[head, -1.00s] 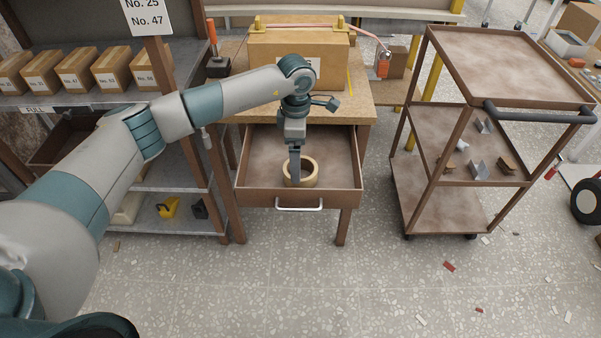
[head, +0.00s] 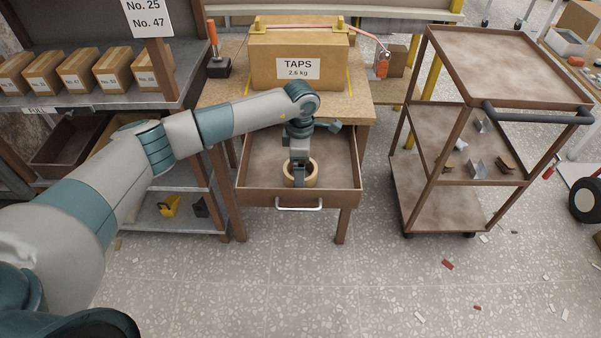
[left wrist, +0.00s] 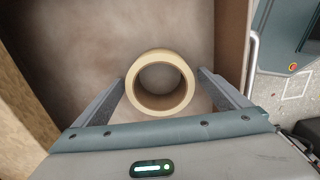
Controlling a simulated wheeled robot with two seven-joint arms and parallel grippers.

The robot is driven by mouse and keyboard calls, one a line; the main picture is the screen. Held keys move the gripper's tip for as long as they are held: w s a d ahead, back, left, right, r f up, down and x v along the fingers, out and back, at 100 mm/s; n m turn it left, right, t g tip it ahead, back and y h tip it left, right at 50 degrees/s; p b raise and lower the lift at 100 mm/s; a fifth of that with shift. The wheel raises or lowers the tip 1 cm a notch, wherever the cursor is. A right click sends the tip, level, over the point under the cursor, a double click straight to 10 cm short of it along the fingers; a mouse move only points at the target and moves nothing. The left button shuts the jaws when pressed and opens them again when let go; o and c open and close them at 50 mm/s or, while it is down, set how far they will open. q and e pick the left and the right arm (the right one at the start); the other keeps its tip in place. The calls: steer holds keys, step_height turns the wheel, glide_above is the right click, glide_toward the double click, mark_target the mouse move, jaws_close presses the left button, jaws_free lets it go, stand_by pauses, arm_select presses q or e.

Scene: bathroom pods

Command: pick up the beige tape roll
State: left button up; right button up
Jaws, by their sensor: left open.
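The beige tape roll (head: 314,175) lies flat in the open drawer (head: 262,190) under the wooden table. My left gripper (head: 299,178) points down into the drawer at the roll and hides part of it. In the left wrist view the beige tape roll (left wrist: 160,102) shows whole, its hole facing the camera. My left gripper (left wrist: 160,88) is open there, with one finger on each side of the roll. I cannot tell whether either finger touches it. My right gripper is not in view.
The drawer's walls surround the roll, and its front carries a metal handle (head: 299,208). A cardboard box marked TAPS (head: 280,62) stands on the table above. A brown cart (head: 408,190) stands to the right, and a shelf with boxes (head: 100,103) to the left.

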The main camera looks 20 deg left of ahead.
arm_select(q)
steer(key=c, duration=1.2)
steer(key=shift+r, duration=0.1)
steer(key=shift+r, duration=0.45)
step_height(320, 180, up, 2)
steer(key=shift+r+b, duration=0.1)
steer(key=shift+b, duration=0.35)
steer(key=shift+s+d+r+b, duration=0.2)
steer(key=shift+d+r+b, duration=0.1)
steer(key=shift+d+r, duration=0.7)
steer(key=d+r, duration=0.2)
steer(key=d, duration=0.1)
steer(key=s+d+r+b, duration=0.1)
steer(key=d, duration=0.2)
steer(key=s+d+r, duration=0.1)
steer(key=d+r, duration=0.1)
steer(key=d, duration=0.1)
steer(key=shift+d+r+b, duration=0.2)
steer(key=shift+r+b, duration=0.15)
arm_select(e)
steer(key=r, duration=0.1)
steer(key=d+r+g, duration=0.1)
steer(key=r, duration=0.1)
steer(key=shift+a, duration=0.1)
